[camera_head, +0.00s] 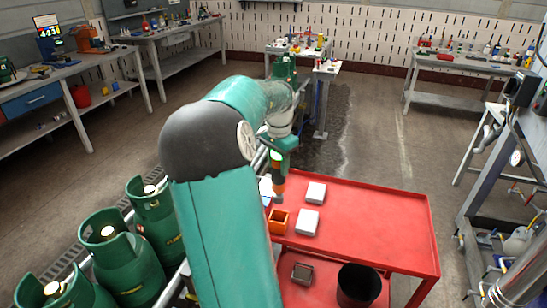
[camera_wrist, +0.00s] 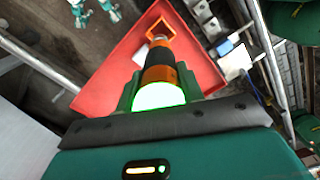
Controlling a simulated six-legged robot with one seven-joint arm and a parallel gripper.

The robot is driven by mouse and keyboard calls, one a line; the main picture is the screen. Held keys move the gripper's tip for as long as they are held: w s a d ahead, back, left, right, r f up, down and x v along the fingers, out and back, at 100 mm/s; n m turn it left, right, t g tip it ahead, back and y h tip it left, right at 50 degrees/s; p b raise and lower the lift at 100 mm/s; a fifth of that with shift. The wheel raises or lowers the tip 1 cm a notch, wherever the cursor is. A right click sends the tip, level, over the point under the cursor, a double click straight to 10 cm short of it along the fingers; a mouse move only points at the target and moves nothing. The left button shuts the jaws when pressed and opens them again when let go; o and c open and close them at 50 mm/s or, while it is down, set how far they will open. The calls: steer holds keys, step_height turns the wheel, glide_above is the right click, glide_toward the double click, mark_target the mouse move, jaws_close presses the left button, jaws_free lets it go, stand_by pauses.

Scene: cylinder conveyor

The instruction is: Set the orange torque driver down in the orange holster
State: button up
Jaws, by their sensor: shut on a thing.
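The orange torque driver (camera_wrist: 158,74), orange and black with a glowing green end, is held in my gripper (camera_wrist: 157,82), whose green fingers are shut on its body. In the head view my gripper (camera_head: 278,157) hangs over the left part of the red cart, with the driver (camera_head: 279,187) pointing down and roughly upright. The orange holster (camera_head: 278,222) is a small open-topped box at the cart's left edge, just below the driver's tip. In the wrist view the holster (camera_wrist: 151,35) shows beyond the tip, which partly overlaps it. The tip looks above the holster; the exact gap is unclear.
Two white boxes (camera_head: 308,222) (camera_head: 316,193) stand right of the holster on the red cart top (camera_head: 375,220), whose right side is clear. A black bin (camera_head: 358,286) and grey box (camera_head: 301,273) sit lower. Green gas cylinders (camera_head: 125,262) line the left.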

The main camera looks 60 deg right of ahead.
mark_target(279, 175)
steer(key=shift+w+d, duration=0.3)
steer(key=shift+w, duration=0.05)
steer(key=shift+s+r, duration=0.1)
steer(key=shift+s, duration=0.15)
steer(key=shift+a+r, duration=0.1)
steer(key=shift+r, duration=0.1)
step_height(279, 175, down, 2)
steer(key=shift+f, duration=0.2)
steer(key=shift+s+f, duration=0.25)
steer(key=shift+f, duration=0.5)
steer(key=shift+w+f, duration=0.15)
steer(key=shift+f, duration=0.4)
steer(key=shift+f, duration=0.1)
